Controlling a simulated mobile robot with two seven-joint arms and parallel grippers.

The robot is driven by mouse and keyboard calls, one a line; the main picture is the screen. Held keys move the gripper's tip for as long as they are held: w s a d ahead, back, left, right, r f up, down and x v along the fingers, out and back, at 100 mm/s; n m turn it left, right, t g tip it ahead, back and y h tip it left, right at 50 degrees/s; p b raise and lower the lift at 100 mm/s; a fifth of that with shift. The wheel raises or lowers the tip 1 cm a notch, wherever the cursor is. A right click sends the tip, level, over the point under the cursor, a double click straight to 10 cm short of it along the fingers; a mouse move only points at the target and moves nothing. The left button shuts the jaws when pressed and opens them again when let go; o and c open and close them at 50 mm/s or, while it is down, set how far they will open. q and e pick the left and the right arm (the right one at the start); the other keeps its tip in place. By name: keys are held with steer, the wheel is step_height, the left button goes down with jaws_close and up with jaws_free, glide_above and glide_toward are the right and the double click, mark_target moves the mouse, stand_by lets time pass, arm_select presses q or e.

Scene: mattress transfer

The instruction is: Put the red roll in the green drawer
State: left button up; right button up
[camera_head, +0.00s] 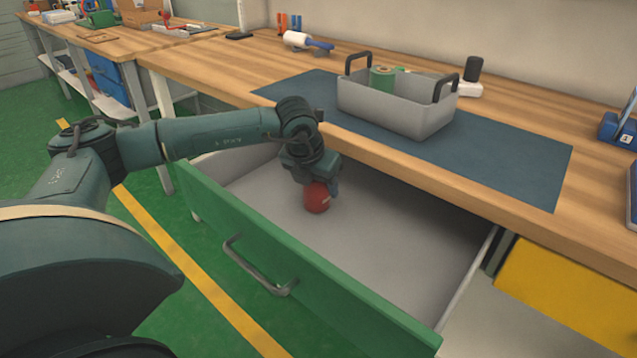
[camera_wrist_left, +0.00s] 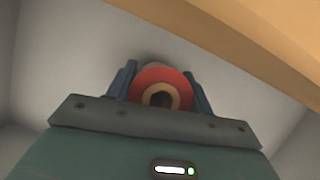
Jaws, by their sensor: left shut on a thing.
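The red roll (camera_head: 317,198) is in my left gripper (camera_head: 322,190), inside the open green drawer (camera_head: 290,270). The drawer has a green front with a grey handle and a light grey inside. In the left wrist view the red roll (camera_wrist_left: 162,88) sits between the two fingers of my left gripper (camera_wrist_left: 160,90), its brown core facing the camera. The fingers are shut on its sides. The roll is low in the drawer; I cannot tell whether it touches the bottom. My right gripper is not in view.
The wooden bench top (camera_head: 220,60) overhangs the back of the drawer. A grey tote (camera_head: 390,112) with a green roll (camera_head: 382,78) stands on a blue mat (camera_head: 500,165). A yellow drawer front (camera_head: 560,290) is at the right. The drawer's bottom around the roll is clear.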

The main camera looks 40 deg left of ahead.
arm_select(q)
steer(key=shift+f, duration=0.2)
steer(key=o, duration=1.1)
steer(key=shift+r, duration=0.1)
steer(key=shift+o, duration=0.2)
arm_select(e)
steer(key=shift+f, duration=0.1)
arm_select(q)
steer(key=shift+r, duration=0.2)
steer(key=p+v, duration=0.2)
steer(key=v, duration=1)
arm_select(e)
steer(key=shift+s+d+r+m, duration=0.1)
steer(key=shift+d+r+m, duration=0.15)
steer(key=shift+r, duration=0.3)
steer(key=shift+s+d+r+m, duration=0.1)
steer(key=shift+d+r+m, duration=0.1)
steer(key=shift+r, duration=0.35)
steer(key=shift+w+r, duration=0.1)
